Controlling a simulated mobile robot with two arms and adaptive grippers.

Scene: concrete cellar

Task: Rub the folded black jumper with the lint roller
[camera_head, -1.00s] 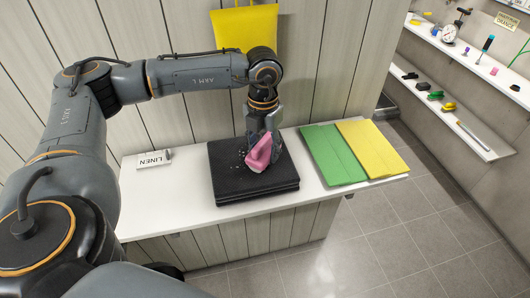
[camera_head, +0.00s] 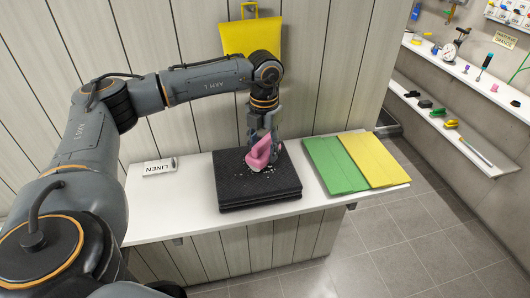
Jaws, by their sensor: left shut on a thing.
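The folded black jumper (camera_head: 278,187) lies flat on a white shelf (camera_head: 200,212), with white lint specks on its upper side. My left gripper (camera_head: 260,146) points down over the jumper's far part and is shut on the pink lint roller (camera_head: 261,153). The roller's lower end is at the jumper's top, among the specks; whether it presses on the cloth I cannot tell. The fingers hide part of the roller. My right gripper is not in view.
Folded green cloth (camera_head: 333,165) and yellow cloth (camera_head: 375,160) lie on the shelf to the right. A LINEN sign (camera_head: 160,167) stands at the left. A yellow item (camera_head: 250,37) hangs on the panelled wall. Shelves with tools (camera_head: 460,125) are at the far right.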

